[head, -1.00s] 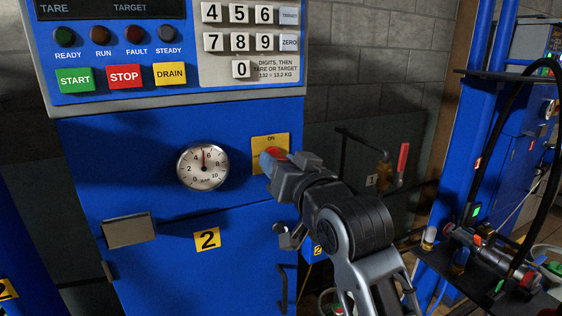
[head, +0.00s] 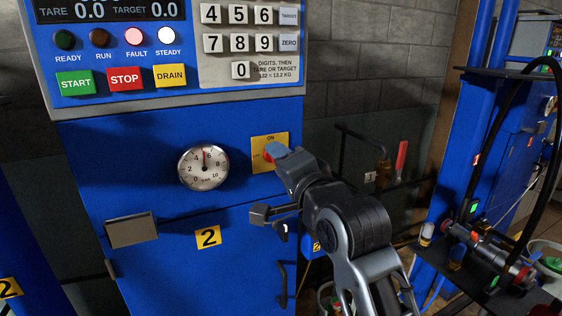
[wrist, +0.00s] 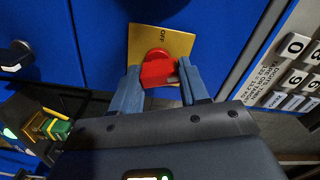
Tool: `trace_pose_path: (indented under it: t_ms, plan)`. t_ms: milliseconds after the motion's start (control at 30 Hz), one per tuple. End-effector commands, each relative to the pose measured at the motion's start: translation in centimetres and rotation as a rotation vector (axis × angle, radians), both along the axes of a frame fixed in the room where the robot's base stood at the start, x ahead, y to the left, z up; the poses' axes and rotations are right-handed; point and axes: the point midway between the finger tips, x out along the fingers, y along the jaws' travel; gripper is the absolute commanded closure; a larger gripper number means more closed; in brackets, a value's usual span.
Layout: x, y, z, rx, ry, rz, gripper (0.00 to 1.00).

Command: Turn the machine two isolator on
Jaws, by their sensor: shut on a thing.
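The machine two isolator is a red knob (wrist: 157,70) on a yellow plate (head: 258,163) marked ON at its top, on the blue front of machine two (head: 190,130). The plate also shows in the wrist view (wrist: 172,40), with OFF readable at its far part. My gripper (wrist: 160,78) has its blue fingers on both sides of the red knob and is shut on it. In the head view my gripper (head: 274,152) covers most of the knob. The FAULT lamp (head: 134,37) and STEADY lamp (head: 167,35) are lit, and the display (head: 110,9) reads 0.0.
A pressure gauge (head: 203,167) sits left of the isolator. Below are a metal box (head: 131,231), a yellow number 2 label (head: 208,237) and a door handle (head: 282,285). A pipe with a red lever (head: 401,160) and a black shelf (head: 455,275) stand to the right.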

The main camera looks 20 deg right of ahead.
Motion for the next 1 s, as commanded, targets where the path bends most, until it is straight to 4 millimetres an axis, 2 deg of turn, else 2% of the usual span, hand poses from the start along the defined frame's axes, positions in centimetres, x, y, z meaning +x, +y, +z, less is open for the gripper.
trace_pose_path:
  t_ms: [433, 1000]
  plan:
    - [0.01, -0.17, -0.03, 0.298, 0.0, -0.002, 0.86]
    - [0.01, -0.19, -0.06, 0.379, 0.001, -0.001, 0.86]
